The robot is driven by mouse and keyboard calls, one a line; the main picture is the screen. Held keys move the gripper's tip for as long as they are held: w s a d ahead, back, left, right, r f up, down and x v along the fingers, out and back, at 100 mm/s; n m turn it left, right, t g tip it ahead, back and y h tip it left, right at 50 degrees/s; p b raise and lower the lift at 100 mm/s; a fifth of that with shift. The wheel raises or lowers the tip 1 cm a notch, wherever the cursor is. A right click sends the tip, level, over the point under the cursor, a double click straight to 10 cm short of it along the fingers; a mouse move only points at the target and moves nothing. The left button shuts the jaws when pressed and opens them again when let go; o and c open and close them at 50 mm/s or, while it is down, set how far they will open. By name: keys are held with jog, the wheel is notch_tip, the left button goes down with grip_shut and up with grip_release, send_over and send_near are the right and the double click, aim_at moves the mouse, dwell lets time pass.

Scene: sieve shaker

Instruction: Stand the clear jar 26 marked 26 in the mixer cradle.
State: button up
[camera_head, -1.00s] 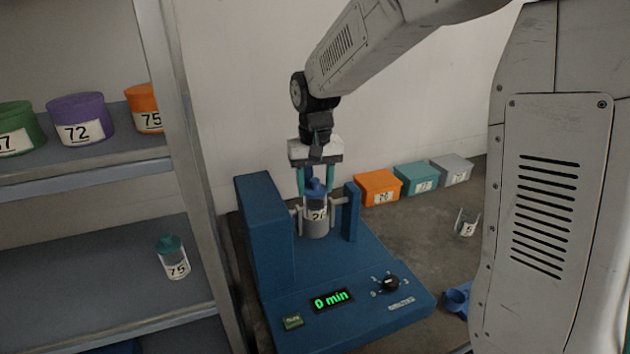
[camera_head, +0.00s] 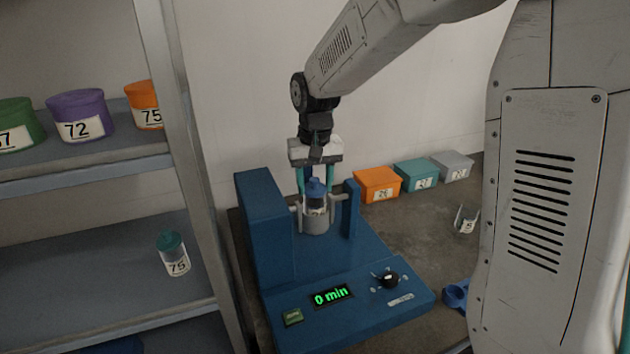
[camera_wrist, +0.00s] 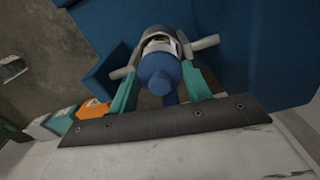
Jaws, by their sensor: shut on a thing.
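The clear jar with a blue lid (camera_head: 316,188) is upright between my gripper's fingers, with its lower part inside the grey cup of the mixer cradle (camera_head: 315,226). A strip of its label shows above the cup rim, but the number cannot be read now. I cannot tell whether the jar rests on the cup's bottom. My gripper (camera_head: 315,182) points straight down, its teal fingers shut on the jar on both sides. In the wrist view the blue lid (camera_wrist: 158,72) lies between the fingers, with the cradle's grey side arms (camera_wrist: 203,43) just beyond.
The blue mixer (camera_head: 262,225) has a tall block left of the cradle, a post (camera_head: 351,210) right of it, and a display reading 0 min (camera_head: 331,297). A shelf with tubs and jar 75 (camera_head: 174,254) stands left. Orange, teal and grey boxes (camera_head: 415,175) sit behind right.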

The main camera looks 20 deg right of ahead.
jog(key=shift+s+f, duration=0.2)
jog(key=shift+f, duration=0.1)
jog(key=o, duration=1.4)
notch_tip(320, 180, up, 8)
jog(key=shift+w+r, duration=0.1)
jog(key=s+d+n+t, duration=0.1)
jog(key=s+d, duration=0.2)
jog(key=s, duration=2.7)
jog(key=shift+r+n, duration=0.3)
